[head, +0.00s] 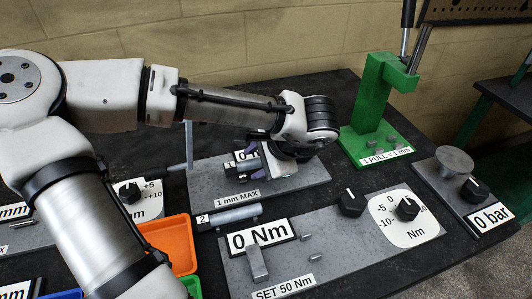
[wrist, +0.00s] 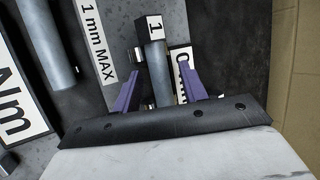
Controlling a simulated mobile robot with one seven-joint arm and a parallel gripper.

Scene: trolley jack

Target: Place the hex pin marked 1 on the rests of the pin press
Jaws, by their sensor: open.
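The hex pin marked 1 (head: 239,168) lies on a grey plate labelled "1 mm MAX" (head: 203,180). In the wrist view the pin (wrist: 157,68) runs up the picture, its numbered end at the top. My gripper (head: 253,162) is open, with its purple fingers on either side of the pin; they also flank it in the wrist view (wrist: 159,80). Whether the fingers touch it I cannot tell. The green pin press (head: 368,100) stands at the back right, with small grey rests (head: 374,151) on its base, which hold no pin.
A pin marked 2 (head: 238,214) lies in front of the plate. A torque plate labelled "SET 50 Nm" (head: 330,262) with knobs and posts is at the front. An orange tray (head: 178,238) is at the left. A pressure unit (head: 460,190) stands at the right.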

